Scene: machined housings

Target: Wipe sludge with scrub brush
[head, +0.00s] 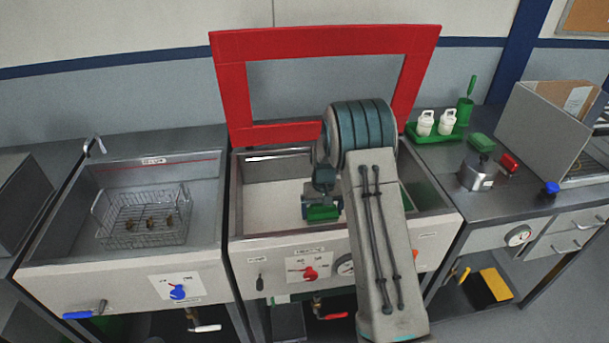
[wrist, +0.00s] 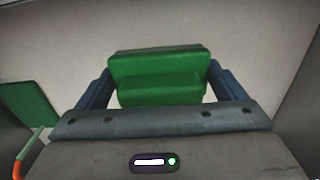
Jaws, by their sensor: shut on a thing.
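My gripper (head: 322,203) is down inside the middle sink (head: 262,168), under the raised red frame. It is shut on a green block-shaped scrub brush (head: 323,214). In the wrist view the brush (wrist: 157,76) sits between the two blue fingers of my gripper (wrist: 158,90), with a pale sink surface beyond it. The brush's underside is hidden, so I cannot tell whether it touches the sink floor. I make out no clear sludge; my arm hides part of the sink's right side.
The red frame (head: 232,95) stands up behind the middle sink. The left sink (head: 60,200) holds a wire basket (head: 143,220) with brown lumps. On the right counter are a green tray (head: 436,135) with white bottles, a green pad (head: 481,142) and a metal pot (head: 478,174).

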